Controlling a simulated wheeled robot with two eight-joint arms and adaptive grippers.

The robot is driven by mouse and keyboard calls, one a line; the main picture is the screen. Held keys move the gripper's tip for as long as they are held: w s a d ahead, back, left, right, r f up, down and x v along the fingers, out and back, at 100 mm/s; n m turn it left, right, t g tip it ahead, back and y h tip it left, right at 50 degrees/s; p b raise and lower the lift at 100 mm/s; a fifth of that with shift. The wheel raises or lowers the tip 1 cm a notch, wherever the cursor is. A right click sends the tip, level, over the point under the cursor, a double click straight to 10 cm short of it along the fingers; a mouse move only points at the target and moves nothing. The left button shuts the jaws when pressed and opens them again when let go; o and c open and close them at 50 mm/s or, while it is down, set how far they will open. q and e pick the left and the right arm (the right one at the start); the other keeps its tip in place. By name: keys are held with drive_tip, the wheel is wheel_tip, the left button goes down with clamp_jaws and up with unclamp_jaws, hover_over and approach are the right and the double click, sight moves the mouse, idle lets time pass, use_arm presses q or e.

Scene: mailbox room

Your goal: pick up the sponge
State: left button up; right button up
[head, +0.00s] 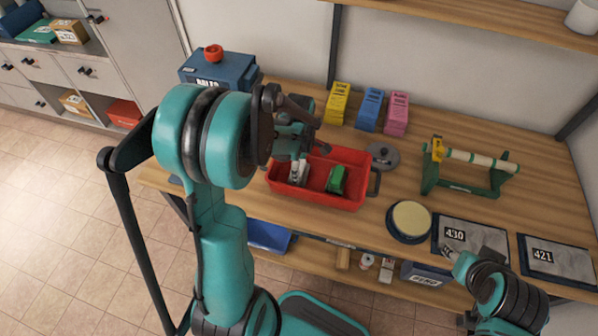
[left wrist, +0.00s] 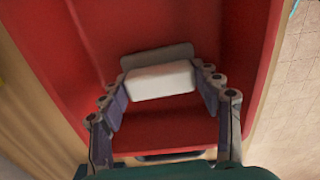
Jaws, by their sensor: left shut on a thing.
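A white and grey two-layer block, which looks like the sponge (left wrist: 160,82), sits between the fingers of my left gripper (left wrist: 162,90) in the left wrist view. The fingers are shut on its two ends. The red tray (left wrist: 95,45) is close below and around it. In the head view my left gripper (head: 298,172) reaches down into the left half of the red tray (head: 318,199); the sponge is hard to make out there. My right gripper (head: 457,258) is at the lower right over the table's front edge; its finger opening is unclear.
A green item (head: 336,180) lies in the tray's right half. A grey lid-like disc (head: 383,156), a round cream-topped dish (head: 411,218) and a green roll holder (head: 463,175) stand to the right. Yellow, blue and pink boxes (head: 370,110) stand behind, near the wall.

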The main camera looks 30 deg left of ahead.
use_arm(q)
wheel_tip(320, 180, up, 5)
drive_tip(key=shift+f+p, duration=0.15)
drive_tip(key=shift+p, duration=0.95)
drive_tip(key=d+r+p, duration=0.2)
drive_tip(key=d+r, duration=0.4)
drive_tip(key=d, duration=0.5)
drive_tip(key=shift+s+d+p, duration=0.25)
drive_tip(key=shift+d+p, duration=0.1)
drive_tip(key=shift+r, duration=0.1)
drive_tip(key=o, duration=0.5)
drive_tip(key=c, duration=0.4)
